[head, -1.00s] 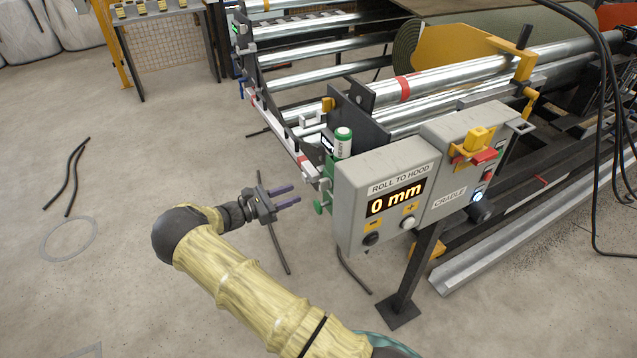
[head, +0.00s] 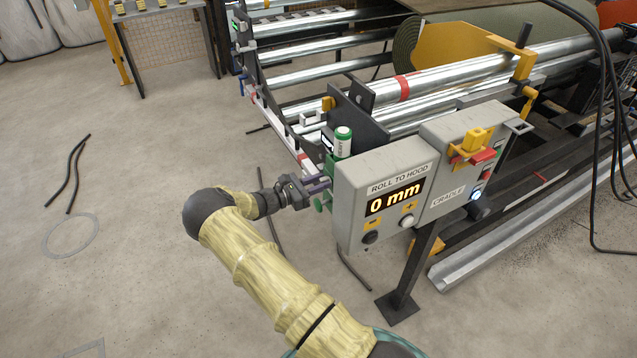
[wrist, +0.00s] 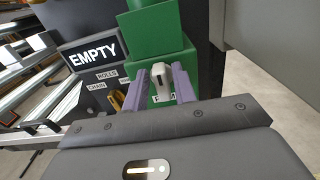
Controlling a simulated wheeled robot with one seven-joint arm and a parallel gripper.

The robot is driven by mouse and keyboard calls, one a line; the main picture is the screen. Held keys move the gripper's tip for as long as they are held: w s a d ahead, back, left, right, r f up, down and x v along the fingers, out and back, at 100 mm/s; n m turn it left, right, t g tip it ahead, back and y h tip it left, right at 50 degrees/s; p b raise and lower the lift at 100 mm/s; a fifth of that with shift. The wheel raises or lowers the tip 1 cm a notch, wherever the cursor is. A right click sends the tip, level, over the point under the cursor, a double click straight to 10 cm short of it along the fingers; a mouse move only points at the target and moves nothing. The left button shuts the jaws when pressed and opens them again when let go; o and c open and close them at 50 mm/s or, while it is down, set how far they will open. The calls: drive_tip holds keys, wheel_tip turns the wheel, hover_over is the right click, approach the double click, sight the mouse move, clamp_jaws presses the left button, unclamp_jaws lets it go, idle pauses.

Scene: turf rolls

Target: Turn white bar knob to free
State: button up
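The white bar knob (wrist: 158,82) sits on the front of a green box (wrist: 162,38) in the wrist view, its bar roughly upright. A small white label below it is partly hidden by my gripper. My gripper (wrist: 159,74) points at the box with its two purple fingers on either side of the knob. The fingers are apart, and narrow gaps seem to show beside the knob; I cannot tell whether either finger touches it. In the head view my gripper (head: 318,184) is at the left side of the grey control box, and the knob is hidden there.
The grey control box (head: 352,211) reading "0 mm" stands close to the right of my gripper. A green-and-white cylinder (head: 343,142) is above it. An "EMPTY" sign (wrist: 93,53) is left of the green box. Open floor (head: 130,200) lies to the left.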

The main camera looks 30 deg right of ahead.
clamp_jaws()
drive_tip(key=shift+f+m+b, duration=0.1)
drive_tip(key=shift+m+b, duration=0.25)
drive_tip(key=shift+m, duration=0.15)
drive_tip(key=m+b, duration=0.1)
drive_tip(key=m, duration=0.1)
drive_tip(key=shift+s+m+b, duration=0.2)
drive_tip(key=shift+m+b, duration=0.1)
drive_tip(key=shift+b, duration=0.05)
drive_tip(key=m+b, duration=0.1)
drive_tip(key=m, duration=0.1)
drive_tip(key=m+b, duration=0.1)
drive_tip(key=m, duration=0.1)
drive_tip(key=shift+s+f+m, duration=0.15)
drive_tip(key=shift+f+m, duration=0.05)
drive_tip(key=shift+m, duration=0.1)
drive_tip(key=m+b, duration=0.2)
drive_tip(key=m, duration=0.1)
drive_tip(key=m+b, duration=0.2)
drive_tip(key=shift+s+f, duration=0.2)
drive_tip(key=shift+f, duration=0.05)
drive_tip(key=m+b, duration=0.3)
drive_tip(key=m, duration=0.1)
drive_tip(key=shift+f+m, duration=0.1)
drive_tip(key=shift+m, duration=0.2)
drive_tip(key=shift+o, duration=1.5)
unclamp_jaws()
